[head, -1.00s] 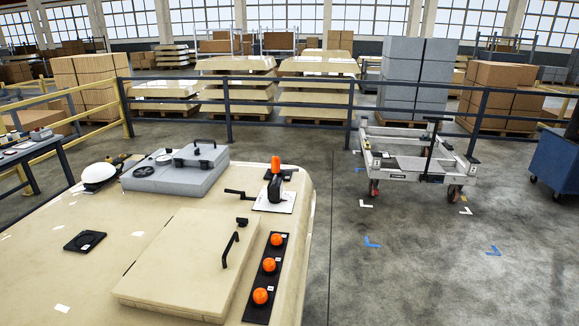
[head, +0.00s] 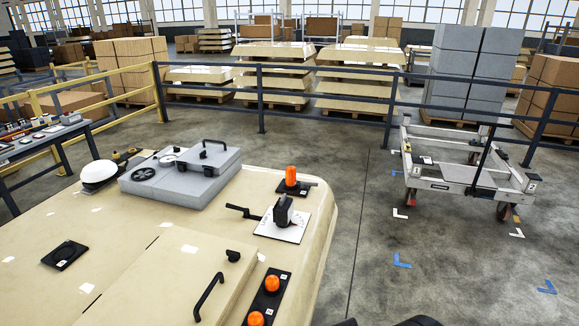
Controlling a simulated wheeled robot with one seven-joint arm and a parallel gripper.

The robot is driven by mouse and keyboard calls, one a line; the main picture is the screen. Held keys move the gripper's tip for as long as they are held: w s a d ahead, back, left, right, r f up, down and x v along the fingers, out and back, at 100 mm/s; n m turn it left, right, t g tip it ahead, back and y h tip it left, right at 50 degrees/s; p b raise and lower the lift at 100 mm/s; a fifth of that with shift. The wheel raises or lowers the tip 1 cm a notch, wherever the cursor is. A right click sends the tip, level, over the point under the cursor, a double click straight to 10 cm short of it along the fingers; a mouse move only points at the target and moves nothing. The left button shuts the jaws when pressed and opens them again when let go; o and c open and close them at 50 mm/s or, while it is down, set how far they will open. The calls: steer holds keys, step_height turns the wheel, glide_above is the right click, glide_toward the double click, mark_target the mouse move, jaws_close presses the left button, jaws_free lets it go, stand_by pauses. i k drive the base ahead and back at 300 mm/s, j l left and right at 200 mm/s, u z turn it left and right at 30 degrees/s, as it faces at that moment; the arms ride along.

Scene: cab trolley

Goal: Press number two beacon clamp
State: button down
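A cream cab roof panel (head: 130,232) fills the lower left. On its right side a black strip (head: 262,300) carries orange domes (head: 272,283); two show, and the frame's bottom edge cuts the strip off. Small white labels sit beside them, too small to read. A separate upright orange beacon (head: 291,177) stands on a black base farther back. Just in front of it a black knob (head: 284,211) stands on a white marked plate, with a black lever to its left. I cannot tell which part is the number two clamp. My gripper is not in view.
A raised hatch with a black handle (head: 208,298) lies beside the strip. A grey box (head: 180,178) and a white helmet (head: 99,175) are at the back of the roof. A trolley (head: 465,172) stands right on open floor, before a dark railing (head: 300,66).

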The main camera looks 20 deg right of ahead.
mark_target(303, 183)
steer(key=i+l+u, duration=0.3)
steer(key=l, duration=0.15)
steer(key=i+l+u, duration=0.25)
steer(key=l, duration=0.2)
steer(key=i+l+u, duration=0.3)
steer(key=l, duration=0.25)
steer(key=l+u, duration=0.3)
steer(key=l, duration=0.2)
steer(key=i+l+u, duration=0.1)
steer(key=l+u, duration=0.2)
steer(key=l, duration=0.35)
steer(key=l+u, duration=0.25)
steer(key=l, duration=0.35)
